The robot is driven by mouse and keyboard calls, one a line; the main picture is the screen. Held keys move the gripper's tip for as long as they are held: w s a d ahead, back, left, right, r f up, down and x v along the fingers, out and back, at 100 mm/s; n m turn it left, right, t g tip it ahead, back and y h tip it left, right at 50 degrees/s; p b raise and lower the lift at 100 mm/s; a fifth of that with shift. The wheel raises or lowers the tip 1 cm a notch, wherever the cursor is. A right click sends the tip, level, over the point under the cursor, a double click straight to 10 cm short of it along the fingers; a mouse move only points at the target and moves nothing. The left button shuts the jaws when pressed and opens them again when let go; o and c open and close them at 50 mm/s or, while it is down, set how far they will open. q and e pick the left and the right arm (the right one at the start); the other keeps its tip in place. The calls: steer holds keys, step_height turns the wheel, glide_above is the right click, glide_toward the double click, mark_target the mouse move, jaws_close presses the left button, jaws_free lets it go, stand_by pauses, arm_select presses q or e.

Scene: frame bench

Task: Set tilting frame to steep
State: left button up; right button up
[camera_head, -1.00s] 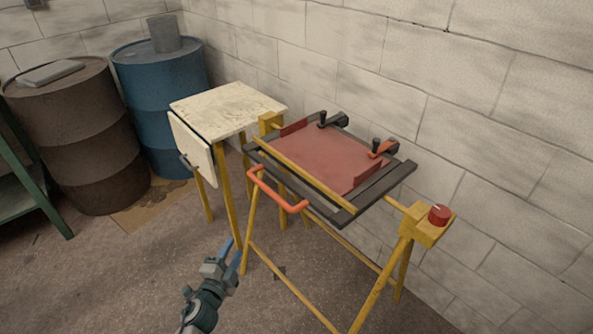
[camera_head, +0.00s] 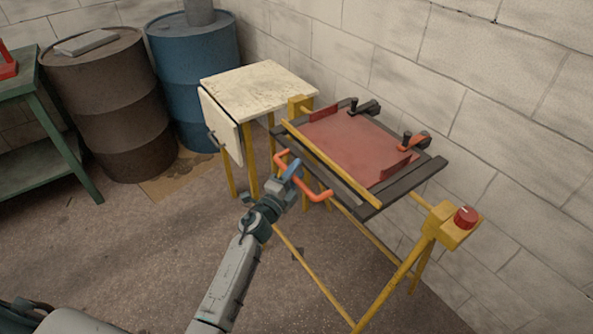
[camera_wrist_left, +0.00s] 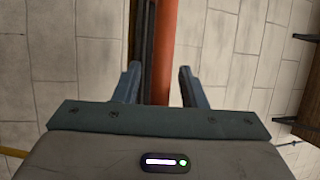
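The tilting frame is a dark rectangular frame (camera_head: 408,187) around a red panel (camera_head: 352,145), on yellow legs, lying at a shallow slope. An orange handle (camera_head: 318,195) juts from its near left side. My left gripper (camera_head: 293,172) is at the handle's upper part. In the left wrist view the orange bar (camera_wrist_left: 163,50) runs between the two spread fingers of the left gripper (camera_wrist_left: 158,82). Space shows on the bar's left, and the right finger is close to it. I cannot tell whether they touch. My right gripper is not in view.
A red knob (camera_head: 466,217) sits on the yellow block at the frame's right. A pale-topped table (camera_head: 258,88) with a hanging flap stands just left. Brown (camera_head: 108,110) and blue (camera_head: 192,75) drums and a green bench (camera_head: 60,135) are farther left. A block wall closes the back.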

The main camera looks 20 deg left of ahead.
arm_select(q)
steer(key=shift+w, duration=0.25)
jaws_close()
